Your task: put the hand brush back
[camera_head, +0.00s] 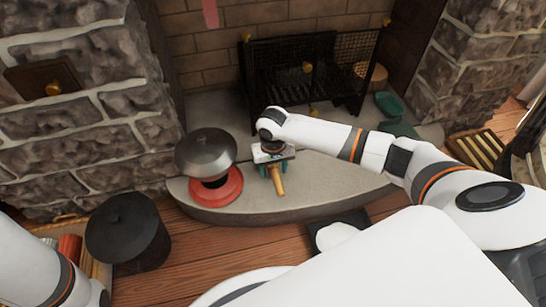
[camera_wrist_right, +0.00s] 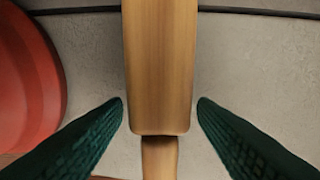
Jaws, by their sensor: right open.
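The hand brush (camera_head: 278,186) lies on the grey stone hearth, its light wooden part pointing toward the front edge. In the right wrist view the brush's wooden body (camera_wrist_right: 160,60) fills the middle, with a narrower wooden part below it. My right gripper (camera_head: 274,167) is right above the brush, hiding part of it in the head view. Its green fingers (camera_wrist_right: 161,108) are open, one on each side of the wood, with a gap on both sides. The brush's bristles are not visible. My left arm enters at the lower left; its gripper is out of view.
A red round base (camera_head: 222,190) under a dark metal dome (camera_head: 206,150) stands just left of the brush. A black pot (camera_head: 128,232) is on the wood floor. A black fire screen (camera_head: 345,75) and green object (camera_head: 392,106) are behind. The hearth (camera_head: 335,180) is clear to the right.

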